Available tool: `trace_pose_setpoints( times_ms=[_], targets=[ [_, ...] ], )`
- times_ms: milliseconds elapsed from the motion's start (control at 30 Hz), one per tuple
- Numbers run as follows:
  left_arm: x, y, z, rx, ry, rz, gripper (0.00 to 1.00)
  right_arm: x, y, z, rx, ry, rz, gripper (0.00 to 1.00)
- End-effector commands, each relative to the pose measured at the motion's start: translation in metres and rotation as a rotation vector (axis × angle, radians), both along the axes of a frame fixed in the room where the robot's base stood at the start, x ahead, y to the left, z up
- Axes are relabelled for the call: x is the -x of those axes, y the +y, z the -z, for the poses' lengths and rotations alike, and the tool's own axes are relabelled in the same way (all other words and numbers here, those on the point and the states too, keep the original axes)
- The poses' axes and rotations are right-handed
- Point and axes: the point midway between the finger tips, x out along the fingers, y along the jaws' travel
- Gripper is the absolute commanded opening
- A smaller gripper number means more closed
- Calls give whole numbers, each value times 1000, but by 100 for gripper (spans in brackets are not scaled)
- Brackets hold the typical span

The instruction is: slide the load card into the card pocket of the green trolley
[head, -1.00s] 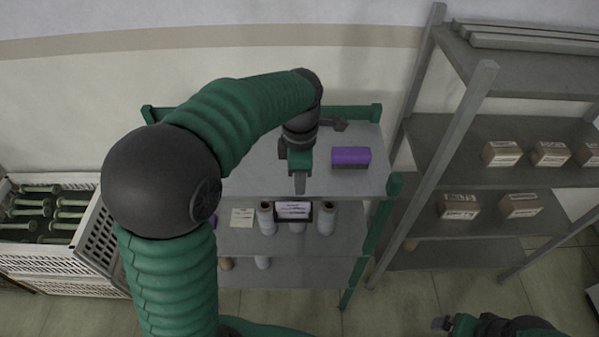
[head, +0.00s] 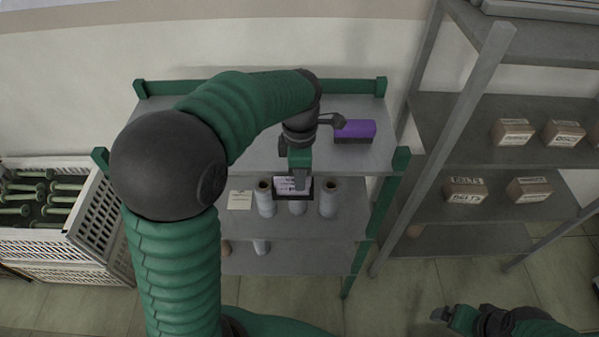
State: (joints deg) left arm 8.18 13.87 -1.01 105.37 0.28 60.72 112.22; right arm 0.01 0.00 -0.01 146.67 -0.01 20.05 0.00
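The green trolley (head: 385,150) has grey shelves and green corner posts. At its front, just under the top shelf edge, a dark frame that looks like the card pocket (head: 306,196) shows a pale printed card face (head: 285,184). I cannot tell whether this is the load card or a fixed label. My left gripper (head: 300,182) points down in front of the frame and overlaps its right part. Its fingers are seen edge-on, and whether they hold anything is unclear. A pale note (head: 240,200) is on the middle shelf. My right gripper (head: 441,314) is low at the right, away from the trolley.
A purple-topped brush (head: 354,131) lies on the top shelf. Pale cones (head: 328,198) stand on the middle shelf. White crates (head: 88,215) of green bobbins stand at left. A grey rack (head: 470,145) with several small boxes stands close at right. Floor in front is open.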

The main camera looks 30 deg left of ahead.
Motion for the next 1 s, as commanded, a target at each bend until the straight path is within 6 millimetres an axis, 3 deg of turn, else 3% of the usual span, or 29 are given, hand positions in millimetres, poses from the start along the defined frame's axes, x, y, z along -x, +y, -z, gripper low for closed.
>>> trace_pose_setpoints(
  times_ms=[33,233,467,1000],
  targets=[
    [0,0,0,0,0,0,24,0,0,0,0,0,0,93],
    [0,0,0,0,0,0,0,0,0,0,0,0,0,93],
    [0,0,-4,0,0,0,0,0,0,-4,0,0,0,93],
    [0,0,-78,0,0,0,0,0,0,-75,0,0,0,93]
  ],
)
